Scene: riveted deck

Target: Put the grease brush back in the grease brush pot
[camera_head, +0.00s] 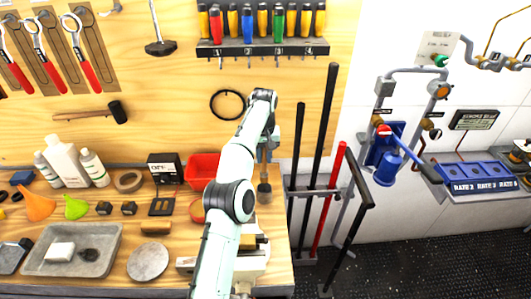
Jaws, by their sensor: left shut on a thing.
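My left arm reaches up from the bottom middle, and its gripper (269,142) points down over the right end of the wooden bench. It is shut on the grease brush (264,187), which hangs upright below the fingers with its dark bristle end down. The arm partly hides the fingers and the handle. A small reddish round container (197,210) shows at the left edge of my arm, mostly covered by it; I cannot tell whether it is the grease brush pot. My right gripper is not in view.
A red bin (202,169) stands behind my forearm. A rack of long bars (317,190) stands just right of the bench. A grey tray (73,266), bottles (64,161) and small parts fill the bench's left. A screwdriver rack (262,46) hangs above.

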